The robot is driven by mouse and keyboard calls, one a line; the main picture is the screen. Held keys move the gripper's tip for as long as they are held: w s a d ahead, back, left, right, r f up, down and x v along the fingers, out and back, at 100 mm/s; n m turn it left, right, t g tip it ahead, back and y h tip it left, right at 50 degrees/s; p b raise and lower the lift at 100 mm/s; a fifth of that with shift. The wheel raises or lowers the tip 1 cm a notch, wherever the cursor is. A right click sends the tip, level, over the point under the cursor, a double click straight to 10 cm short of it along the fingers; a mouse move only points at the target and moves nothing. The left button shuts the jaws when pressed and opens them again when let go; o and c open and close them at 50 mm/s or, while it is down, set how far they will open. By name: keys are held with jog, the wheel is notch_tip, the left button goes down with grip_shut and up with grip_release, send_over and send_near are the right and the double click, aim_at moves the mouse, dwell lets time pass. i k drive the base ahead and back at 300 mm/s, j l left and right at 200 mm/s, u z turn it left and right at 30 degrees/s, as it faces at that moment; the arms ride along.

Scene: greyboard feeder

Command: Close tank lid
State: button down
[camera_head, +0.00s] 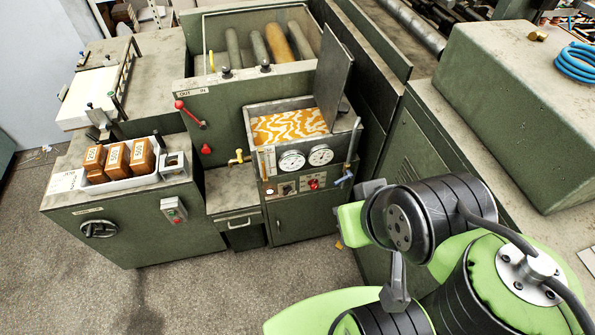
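The tank (248,128) is an open box on the front of the green machine, with an orange-and-white wavy surface showing inside it. Its lid (334,72) looks to be the dark grey flat plate that stands raised at the tank's right rear side, leaving the top open. My arm (425,220), green and black, is folded at the lower right, apart from the tank and lid. I can make out no gripper fingers in this view.
Two gauges (292,160) and small knobs sit on the tank's front panel. A red-knobbed lever (190,112) and a brass tap (238,157) are to the left. A tray (120,184) holds brown blocks (94,160). A green housing (520,95) stands at right. The front floor (215,290) is clear.

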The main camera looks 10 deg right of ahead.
aim_at(336, 61)
jog(key=i+j, duration=0.25)
jog(key=i, duration=0.25)
jog(key=i+j, duration=0.3)
jog(key=i, duration=0.2)
jog(key=l+z, duration=0.05)
